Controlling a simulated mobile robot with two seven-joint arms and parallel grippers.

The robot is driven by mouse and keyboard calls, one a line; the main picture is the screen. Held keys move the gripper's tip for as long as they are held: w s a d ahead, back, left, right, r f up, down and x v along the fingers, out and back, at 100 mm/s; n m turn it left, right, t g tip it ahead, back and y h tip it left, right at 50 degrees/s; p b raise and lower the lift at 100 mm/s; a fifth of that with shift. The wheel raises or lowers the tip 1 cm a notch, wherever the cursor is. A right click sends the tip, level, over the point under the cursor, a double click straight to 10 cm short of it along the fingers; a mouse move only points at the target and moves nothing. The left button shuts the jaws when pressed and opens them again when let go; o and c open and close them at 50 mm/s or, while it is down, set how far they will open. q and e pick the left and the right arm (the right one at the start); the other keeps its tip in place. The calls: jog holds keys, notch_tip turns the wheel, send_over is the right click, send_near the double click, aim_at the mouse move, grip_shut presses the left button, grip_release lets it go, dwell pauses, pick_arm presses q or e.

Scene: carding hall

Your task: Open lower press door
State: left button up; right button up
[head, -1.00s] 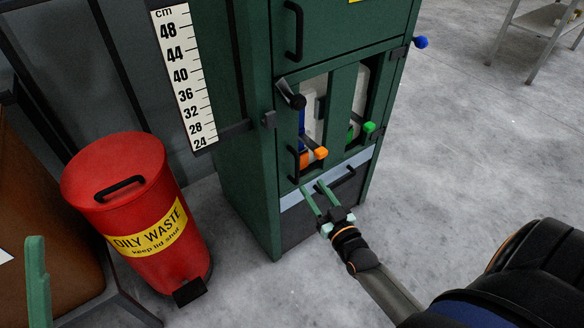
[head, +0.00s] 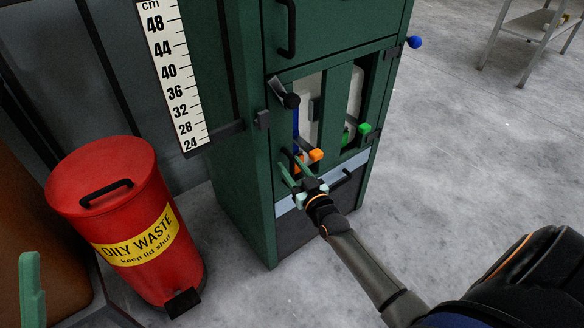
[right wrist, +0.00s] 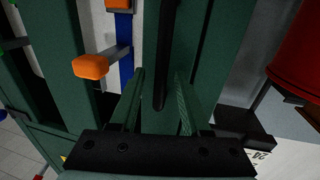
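The green press (head: 240,190) stands in the middle of the head view. Its lower door (head: 327,105) has two tall window openings and looks closed. A black upright handle (head: 288,160) is at the door's left edge; it also shows in the right wrist view (right wrist: 163,60). My right gripper (head: 293,178) is at this handle. In the right wrist view my right gripper (right wrist: 160,85) has its green fingers apart, with the handle's bar between or just beyond their tips; contact is not clear. One green finger of my left gripper (head: 31,290) shows at lower left.
An orange knob (head: 316,155) and a green knob (head: 364,129) show at the openings. A red oily waste bin (head: 130,220) stands left of the press.

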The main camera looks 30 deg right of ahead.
grip_shut()
dwell(1.3)
